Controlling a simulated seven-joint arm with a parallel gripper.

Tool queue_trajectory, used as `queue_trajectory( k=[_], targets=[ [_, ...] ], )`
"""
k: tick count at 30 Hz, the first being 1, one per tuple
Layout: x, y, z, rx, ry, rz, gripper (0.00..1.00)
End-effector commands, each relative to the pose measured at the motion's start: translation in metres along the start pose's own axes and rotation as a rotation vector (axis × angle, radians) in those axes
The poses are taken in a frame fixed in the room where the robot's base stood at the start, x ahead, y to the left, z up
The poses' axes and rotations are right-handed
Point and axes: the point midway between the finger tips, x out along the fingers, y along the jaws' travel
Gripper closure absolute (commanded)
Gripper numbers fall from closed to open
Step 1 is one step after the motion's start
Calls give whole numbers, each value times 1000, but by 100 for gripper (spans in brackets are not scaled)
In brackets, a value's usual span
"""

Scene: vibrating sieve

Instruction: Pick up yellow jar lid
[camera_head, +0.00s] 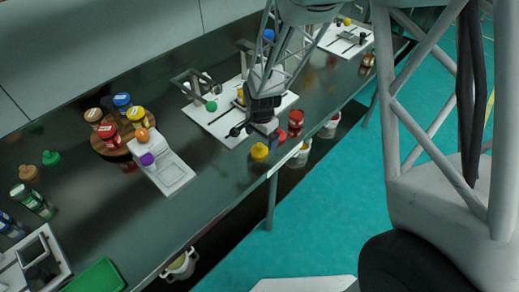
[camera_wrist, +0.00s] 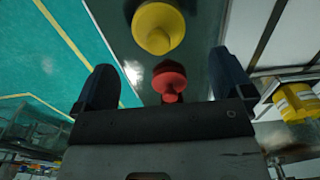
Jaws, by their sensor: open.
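The yellow jar lid (camera_head: 259,152), a round knobbed cap, is on the dark bench near its front edge in the head view. In the wrist view the yellow lid (camera_wrist: 157,27) is near the top centre, beyond my fingertips. My gripper (camera_head: 258,133) is open, above the bench and behind the lid in the head view. In the wrist view its two dark fingers (camera_wrist: 163,78) are spread apart with nothing held. The lid is apart from the fingers.
A red lid (camera_head: 295,118) is right of the yellow one; in the wrist view the red lid (camera_wrist: 170,80) appears between the fingers. A white tray station (camera_head: 212,118) lies behind. A round wooden rack (camera_head: 104,148) with several jars is left. The front edge drops to a teal floor.

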Motion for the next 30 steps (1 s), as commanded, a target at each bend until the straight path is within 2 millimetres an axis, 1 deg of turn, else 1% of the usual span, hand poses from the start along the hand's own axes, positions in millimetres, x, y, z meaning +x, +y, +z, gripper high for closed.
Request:
queue_trajectory(
  k=[3, 14, 17, 27, 30],
  targets=[
    [3, 0, 0, 0, 0, 0, 2],
    [6, 0, 0, 0, 0, 0, 2],
    [11, 0, 0, 0, -1, 1, 2],
    [44, 0, 1, 0, 0, 1, 2],
    [51, 0, 1, 0, -1, 1, 2]
  ],
)
